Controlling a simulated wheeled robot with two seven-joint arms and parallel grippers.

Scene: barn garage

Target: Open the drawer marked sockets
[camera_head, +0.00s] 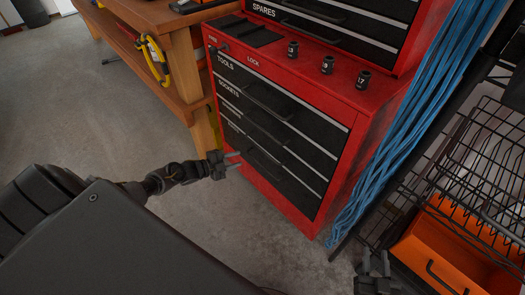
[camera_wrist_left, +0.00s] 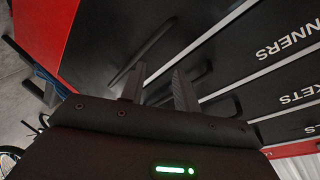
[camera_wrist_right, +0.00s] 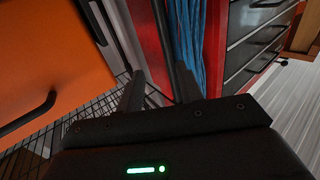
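The red tool cabinet (camera_head: 355,150) has dark drawer fronts with white labels. The sockets drawer (camera_head: 229,91) is second from the top, under the tools drawer, and looks shut. Its bar handle (camera_head: 266,128) sits near the middle of its front. In the left wrist view part of the label shows upside down on the sockets drawer (camera_wrist_left: 290,98). My left gripper (camera_head: 238,160) is open and empty, in front of the lower drawers and apart from the sockets handle. In the left wrist view dark handles lie beyond its fingers. My right gripper (camera_head: 376,262) is open and empty, low at the right.
Three sockets (camera_head: 327,65) stand on the cabinet top, below the spares chest (camera_head: 345,20). A wooden workbench (camera_head: 185,60) is at the left. Blue cables (camera_head: 420,90), a wire rack (camera_head: 485,150) and an orange bin (camera_head: 435,245) crowd the right. Floor in front is clear.

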